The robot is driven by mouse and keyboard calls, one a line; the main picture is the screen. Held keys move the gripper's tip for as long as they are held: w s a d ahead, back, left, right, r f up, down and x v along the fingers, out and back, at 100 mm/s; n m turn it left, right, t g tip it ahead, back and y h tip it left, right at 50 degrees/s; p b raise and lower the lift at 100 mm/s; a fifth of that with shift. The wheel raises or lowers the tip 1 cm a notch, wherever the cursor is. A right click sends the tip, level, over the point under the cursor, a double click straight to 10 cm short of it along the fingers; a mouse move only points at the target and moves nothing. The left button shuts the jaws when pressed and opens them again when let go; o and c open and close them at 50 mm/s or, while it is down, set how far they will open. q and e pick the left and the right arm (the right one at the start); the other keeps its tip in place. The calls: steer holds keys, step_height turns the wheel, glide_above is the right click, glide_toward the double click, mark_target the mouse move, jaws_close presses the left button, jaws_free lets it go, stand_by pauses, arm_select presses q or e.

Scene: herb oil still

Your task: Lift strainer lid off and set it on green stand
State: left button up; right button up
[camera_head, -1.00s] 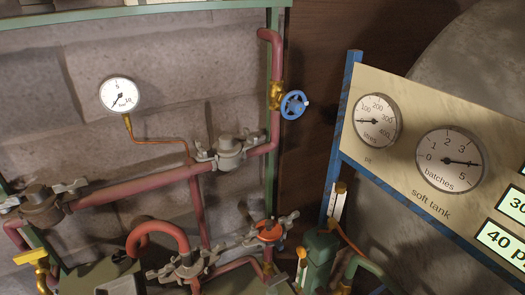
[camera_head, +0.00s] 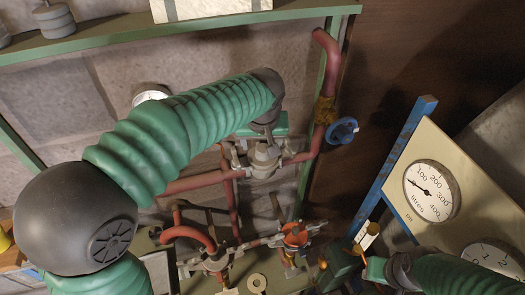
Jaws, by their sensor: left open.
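A grey strainer body with a lid (camera_head: 264,157) and side clamps sits on the upper red pipe, in the middle of the head view. My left gripper (camera_head: 266,138) reaches down from the green-sleeved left arm, just above this lid. It is open; whether its fingers touch the lid, I cannot tell. Its palm hides part of the wall behind. My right gripper (camera_head: 373,268) shows at the lower right, at the end of its green sleeve; its fingers are not clear. I cannot make out the green stand for certain; a dark green block (camera_head: 341,271) stands left of my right gripper.
A blue valve wheel (camera_head: 342,130) juts out right of the strainer. A lower pipe run carries a grey fitting (camera_head: 214,259) and an orange-topped fitting (camera_head: 295,236). A slanted gauge panel (camera_head: 460,185) fills the right side. A pale ring (camera_head: 257,283) lies at the bottom.

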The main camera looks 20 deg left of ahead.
mark_target(263, 149)
arm_select(q)
steer(key=w+f, duration=0.2)
steer(key=w+f+p, duration=0.1)
steer(key=f, duration=0.1)
steer(key=shift+w+a+f, duration=0.1)
steer(key=shift+w+a, duration=0.3)
steer(key=f, duration=0.1)
steer(key=f+p, duration=0.1)
steer(key=f, duration=0.1)
steer(key=shift+w+d, duration=0.1)
steer(key=shift+w, duration=0.15)
steer(key=shift+f, duration=0.1)
steer(key=shift+w+f, duration=0.2)
steer(key=shift+w, duration=0.05)
steer(key=shift+c, duration=1.3)
steer(key=shift+a, duration=0.2)
steer(key=c, duration=0.7)
jaws_close()
arm_select(e)
steer(key=shift+w+r, duration=0.3)
steer(key=shift+r, duration=0.25)
steer(key=shift+w+r, duration=0.3)
steer(key=shift+r, duration=0.2)
